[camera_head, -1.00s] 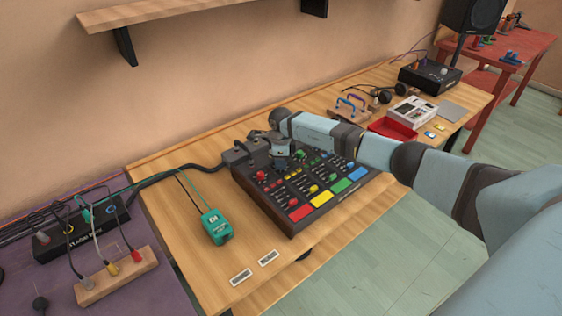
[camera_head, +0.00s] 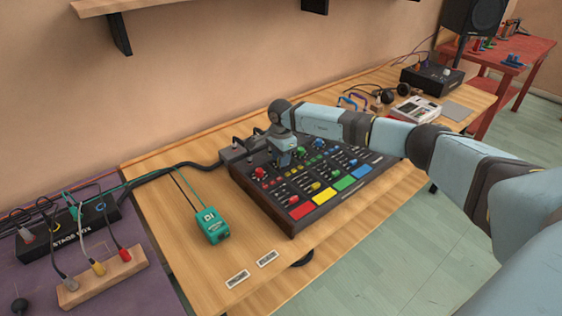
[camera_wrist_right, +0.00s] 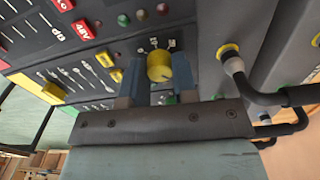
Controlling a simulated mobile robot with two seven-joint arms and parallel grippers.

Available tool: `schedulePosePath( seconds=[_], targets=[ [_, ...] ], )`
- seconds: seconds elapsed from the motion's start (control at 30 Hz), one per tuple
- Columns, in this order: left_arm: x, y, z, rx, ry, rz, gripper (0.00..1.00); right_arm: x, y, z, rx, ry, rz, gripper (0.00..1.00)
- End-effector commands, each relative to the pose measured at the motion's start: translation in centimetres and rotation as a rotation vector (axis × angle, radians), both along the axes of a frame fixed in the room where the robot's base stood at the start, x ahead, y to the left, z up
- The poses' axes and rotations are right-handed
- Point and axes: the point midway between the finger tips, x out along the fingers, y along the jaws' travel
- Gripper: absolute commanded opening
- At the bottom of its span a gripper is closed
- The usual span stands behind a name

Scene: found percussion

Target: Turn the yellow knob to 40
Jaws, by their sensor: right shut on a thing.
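The black mixer (camera_head: 270,204) with coloured pads and knobs stands on the wooden table. My right gripper (camera_head: 284,160) points down at the mixer's back part. In the right wrist view, its two blue fingers (camera_wrist_right: 158,76) are closed around the yellow knob (camera_wrist_right: 158,66), one on each side. White scale marks (camera_wrist_right: 154,43) show beside the knob, but I cannot read its setting. The knob is hidden behind the gripper in the head view. My left gripper is not in view.
A grey box with cables (camera_head: 234,152) sits behind the mixer's left corner; a black cable plug (camera_wrist_right: 236,66) shows close to the gripper. A green DI box (camera_head: 211,226) stands left of the mixer. The table front left is mostly clear, apart from two labels (camera_head: 267,258).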

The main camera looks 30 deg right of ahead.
Motion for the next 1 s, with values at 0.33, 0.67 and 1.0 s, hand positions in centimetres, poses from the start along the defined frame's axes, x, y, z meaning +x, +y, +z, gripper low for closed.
schedulePosePath(
  seconds=[0.33, 0.67, 1.0],
  targets=[
    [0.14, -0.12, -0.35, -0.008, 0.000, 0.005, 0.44, 0.02, 0.03, 0.05, 0.001, -0.001, 0.066, 0.03],
    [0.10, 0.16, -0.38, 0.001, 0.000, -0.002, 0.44, 0.03, 0.03, 0.08, 0.001, -0.001, 0.068, 0.03],
    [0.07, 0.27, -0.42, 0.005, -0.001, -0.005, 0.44, 0.01, 0.02, 0.04, 0.000, 0.000, 0.067, 0.52]
  ],
)
